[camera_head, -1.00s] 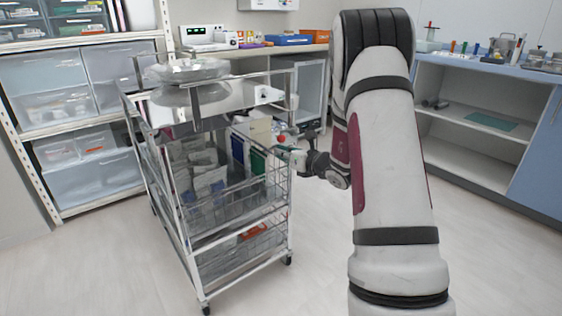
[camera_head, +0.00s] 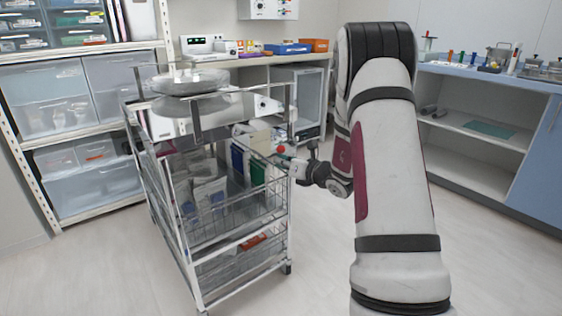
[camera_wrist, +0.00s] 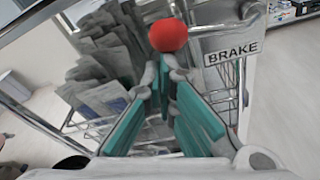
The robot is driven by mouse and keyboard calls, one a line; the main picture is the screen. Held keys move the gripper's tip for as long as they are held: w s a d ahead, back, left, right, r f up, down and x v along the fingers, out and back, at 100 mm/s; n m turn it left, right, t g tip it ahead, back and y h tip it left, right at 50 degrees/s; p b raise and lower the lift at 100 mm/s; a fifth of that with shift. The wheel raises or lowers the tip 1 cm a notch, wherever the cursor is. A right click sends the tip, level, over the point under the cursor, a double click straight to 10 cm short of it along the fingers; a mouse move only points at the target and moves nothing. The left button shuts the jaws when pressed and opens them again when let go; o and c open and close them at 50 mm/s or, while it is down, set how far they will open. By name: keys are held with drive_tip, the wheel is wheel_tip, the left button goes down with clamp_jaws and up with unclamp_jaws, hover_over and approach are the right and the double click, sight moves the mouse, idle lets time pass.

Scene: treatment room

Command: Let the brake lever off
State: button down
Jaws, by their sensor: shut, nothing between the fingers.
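The brake lever shows in the wrist view as a red ball knob (camera_wrist: 168,36), right beside a white label reading BRAKE (camera_wrist: 233,48) on the cart. In the head view the red knob (camera_head: 281,149) is a small dot at the cart's right side. My gripper (camera_wrist: 170,72) has teal-lined fingers, shut and empty, with the tips just below the knob in the picture. I cannot tell whether they touch it. In the head view my gripper (camera_head: 290,162) is small beside the cart (camera_head: 190,243). The lever's stem is mostly hidden behind the knob and fingers.
The cart's wire baskets hold packets and blue and green boxes (camera_head: 257,170); a metal bowl (camera_head: 190,82) stands on top. Drawer shelving (camera_head: 75,100) is at the left, an open-shelved counter (camera_head: 480,140) at the right. The floor in front is clear.

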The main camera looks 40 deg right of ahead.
sight(282, 149)
drive_tip(key=shift+r, duration=0.2)
drive_tip(key=r+m+p, duration=0.1)
drive_tip(key=p, duration=0.1)
drive_tip(key=r+m+p, duration=0.1)
drive_tip(key=p, duration=0.1)
drive_tip(key=r+m+y+p, duration=0.1)
drive_tip(key=p, duration=0.1)
drive_tip(key=shift+d+r+m, duration=0.25)
drive_tip(key=shift+r+m, duration=0.05)
drive_tip(key=shift+r, duration=0.1)
drive_tip(key=d+r+m+t+y+p, duration=0.1)
drive_tip(key=d+r+m+p, duration=0.4)
drive_tip(key=m+p, duration=0.4)
drive_tip(key=r+p, duration=0.1)
drive_tip(key=p, duration=0.2)
drive_tip(key=shift+d+t, duration=0.3)
drive_tip(key=shift+d, duration=0.1)
drive_tip(key=shift+w+d, duration=0.1)
drive_tip(key=shift+d, duration=0.05)
